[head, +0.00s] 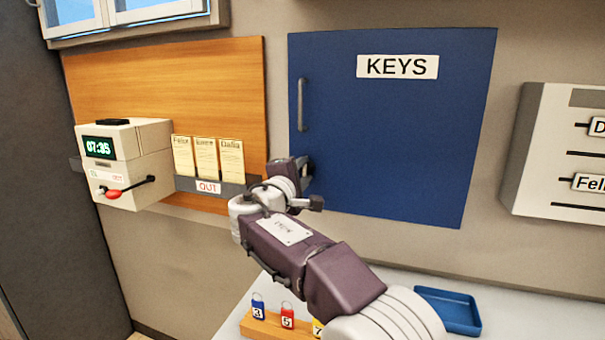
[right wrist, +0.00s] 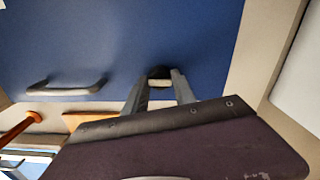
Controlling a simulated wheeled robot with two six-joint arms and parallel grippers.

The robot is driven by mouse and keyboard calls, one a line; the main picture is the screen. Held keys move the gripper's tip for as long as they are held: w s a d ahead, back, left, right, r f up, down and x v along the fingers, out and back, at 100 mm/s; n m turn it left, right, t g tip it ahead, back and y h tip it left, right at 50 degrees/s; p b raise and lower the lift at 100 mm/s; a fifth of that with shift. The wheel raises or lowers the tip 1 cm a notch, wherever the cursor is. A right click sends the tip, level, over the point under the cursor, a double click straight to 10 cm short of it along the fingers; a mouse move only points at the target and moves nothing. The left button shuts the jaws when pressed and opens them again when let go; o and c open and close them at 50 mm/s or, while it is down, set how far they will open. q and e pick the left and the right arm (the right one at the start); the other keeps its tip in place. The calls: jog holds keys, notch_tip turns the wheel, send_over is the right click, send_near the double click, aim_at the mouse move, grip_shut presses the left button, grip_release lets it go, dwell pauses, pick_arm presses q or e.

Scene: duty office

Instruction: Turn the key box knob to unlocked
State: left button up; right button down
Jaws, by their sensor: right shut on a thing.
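The blue key box (head: 400,130) hangs on the wall, with a white KEYS label and a grey vertical handle (head: 301,104) on its left side. My right gripper (head: 302,170) is at the door's lower left, below the handle. In the right wrist view its two fingers (right wrist: 160,84) are shut on the key box knob (right wrist: 159,82), one on each side. The knob has a pale grip on a dark round base. In the head view my gripper mostly hides the knob, and I cannot read its marking. The door looks closed. My left gripper is not in view.
A time clock (head: 125,165) and a card rack (head: 213,185) are on the wooden board to the left. Below are numbered padlocks (head: 287,316) on a wooden stand and a blue tray (head: 448,311) on a pale surface. A grey-white wall panel (head: 555,150) is at right.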

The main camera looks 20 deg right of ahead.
jog(key=c, duration=1)
grip_release()
jog(key=shift+c, duration=0.2)
jog(key=b+v, duration=0.1)
jog(key=v, duration=0.8)
